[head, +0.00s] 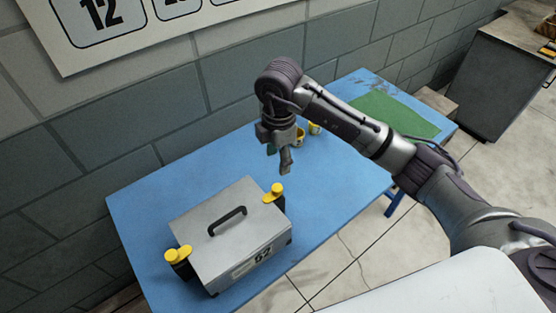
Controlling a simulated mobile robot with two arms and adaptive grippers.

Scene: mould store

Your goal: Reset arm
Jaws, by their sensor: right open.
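My right arm comes in from the right over the blue table. Its gripper (282,160) hangs above the table, pointing down, behind and to the right of the grey box. The gripper is open and I see nothing in it. The grey metal box (210,244), marked 52, stands on the table with a black handle on top. A yellow-topped clamp (273,192) is at its right side and another (178,254) at its left. My left gripper is not in view.
The blue table (330,200) stands against a grey block wall. Small yellow things (315,129) sit behind the gripper. A green mat (395,112) lies at the table's far right. A grey cabinet (500,75) stands beyond. The table right of the box is clear.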

